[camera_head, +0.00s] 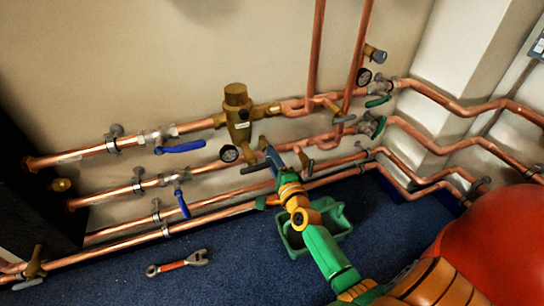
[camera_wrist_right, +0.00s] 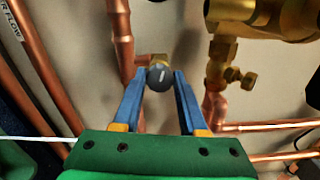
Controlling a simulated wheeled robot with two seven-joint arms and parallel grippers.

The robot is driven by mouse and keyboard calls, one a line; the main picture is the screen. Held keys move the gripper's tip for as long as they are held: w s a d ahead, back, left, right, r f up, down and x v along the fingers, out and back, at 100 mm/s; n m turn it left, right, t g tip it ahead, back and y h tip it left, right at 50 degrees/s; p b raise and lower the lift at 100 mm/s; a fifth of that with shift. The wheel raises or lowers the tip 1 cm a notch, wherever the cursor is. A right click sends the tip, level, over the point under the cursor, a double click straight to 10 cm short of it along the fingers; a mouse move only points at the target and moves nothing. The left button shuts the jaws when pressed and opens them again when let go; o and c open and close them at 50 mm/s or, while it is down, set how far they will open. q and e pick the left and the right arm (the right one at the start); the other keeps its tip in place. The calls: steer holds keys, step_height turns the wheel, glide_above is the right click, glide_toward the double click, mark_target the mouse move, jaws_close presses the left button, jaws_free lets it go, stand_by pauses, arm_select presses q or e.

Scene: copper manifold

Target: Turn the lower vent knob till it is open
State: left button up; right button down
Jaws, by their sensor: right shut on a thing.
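The lower vent knob (camera_wrist_right: 159,77) is a small dark round knob with a short pale mark, on a brass fitting (camera_wrist_right: 158,60) at a copper pipe. My right gripper (camera_wrist_right: 160,78) is shut on it, with one blue finger on each side. In the head view my right gripper (camera_head: 271,156) reaches up to the lower pipes, right of the brass valve (camera_head: 238,118); its fingers largely hide the knob there. I cannot tell the knob's exact angle. My left gripper is not in view.
Copper pipes with blue levers (camera_head: 180,147) and green handles (camera_head: 377,101) run along the wall. A round gauge (camera_head: 229,153) is left of my gripper. A green bin (camera_head: 335,232) stands on the blue floor beneath my arm; an adjustable wrench (camera_head: 178,263) lies to the left.

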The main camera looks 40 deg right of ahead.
arm_select(q)
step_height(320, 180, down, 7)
steer(key=p, duration=0.3)
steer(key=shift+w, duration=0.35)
arm_select(e)
steer(key=shift+n, duration=4.8)
steer(key=shift+f, duration=0.1)
steer(key=shift+c, duration=2.2)
jaws_free()
steer(key=shift+s, duration=0.1)
